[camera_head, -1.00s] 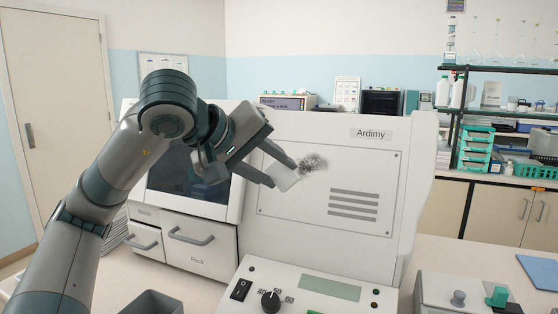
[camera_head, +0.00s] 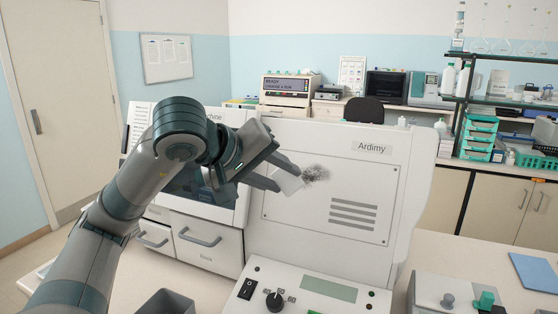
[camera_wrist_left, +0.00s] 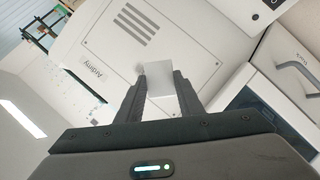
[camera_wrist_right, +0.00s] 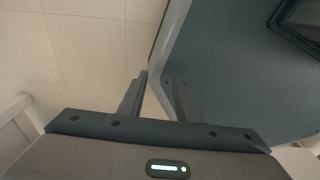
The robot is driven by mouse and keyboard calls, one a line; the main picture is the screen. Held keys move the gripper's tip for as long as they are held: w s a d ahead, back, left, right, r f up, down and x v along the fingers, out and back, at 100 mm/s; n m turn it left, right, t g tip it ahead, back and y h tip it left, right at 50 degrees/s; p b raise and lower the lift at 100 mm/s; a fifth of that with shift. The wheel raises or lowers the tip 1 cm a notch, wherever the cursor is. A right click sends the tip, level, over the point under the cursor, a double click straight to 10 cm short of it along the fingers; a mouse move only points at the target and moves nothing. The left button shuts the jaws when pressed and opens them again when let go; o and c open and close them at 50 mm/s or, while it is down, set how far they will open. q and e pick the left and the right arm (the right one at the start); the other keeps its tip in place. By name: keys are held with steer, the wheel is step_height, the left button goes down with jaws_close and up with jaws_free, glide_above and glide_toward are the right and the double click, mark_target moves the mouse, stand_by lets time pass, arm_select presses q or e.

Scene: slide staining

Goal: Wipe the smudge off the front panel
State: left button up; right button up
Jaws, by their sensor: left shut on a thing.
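The front panel (camera_head: 287,225) is a pale, slightly tilted plate on the white machine labelled Ardimy, with grey slots at its lower right. A dark, speckled smudge (camera_head: 316,173) is on its upper left part; it shows faintly in the left wrist view (camera_wrist_left: 140,68). My left gripper (camera_head: 289,178) is shut on a white wipe (camera_wrist_left: 160,84), just left of the smudge at the panel. I cannot tell whether the wipe touches the panel. My right gripper (camera_wrist_right: 160,78) shows only in its wrist view, fingers apart with nothing between them.
Below the panel is a console with a black switch (camera_head: 249,289), a knob (camera_head: 274,300) and a display (camera_head: 328,288). A drawer unit (camera_head: 209,248) stands left of the machine. At the right are a small device (camera_head: 447,293) and a blue pad (camera_head: 535,270) on the counter.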

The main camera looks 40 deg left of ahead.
steer(key=shift+s+d, duration=0.25)
steer(key=shift+s, duration=0.3)
arm_select(q)
steer(key=shift+w+a+f, duration=0.1)
steer(key=shift+w, duration=0.05)
steer(key=shift+w+a+f+b, duration=0.15)
steer(key=shift+w+f, duration=0.1)
steer(key=shift+w, duration=0.35)
steer(key=shift+w+a+f+b, duration=0.1)
steer(key=shift+w+f+b, duration=0.1)
steer(key=shift+w, duration=0.35)
steer(key=shift+w+a+f, duration=0.2)
steer(key=shift+w+f, duration=0.05)
steer(key=shift+w, duration=0.45)
steer(key=shift+w+a+f, duration=0.15)
steer(key=shift+w+f, duration=0.1)
steer(key=shift+w, duration=0.45)
arm_select(e)
steer(key=shift+a+f, duration=0.1)
steer(key=shift+f, duration=0.25)
arm_select(q)
steer(key=shift+w+a+f+b, duration=0.15)
steer(key=shift+w+b, duration=0.1)
steer(key=shift+w, duration=0.25)
steer(key=shift+w+a+f+b, duration=0.1)
steer(key=shift+w+f+b, duration=0.1)
steer(key=shift+w, duration=0.25)
arm_select(e)
steer(key=shift+f, duration=0.35)
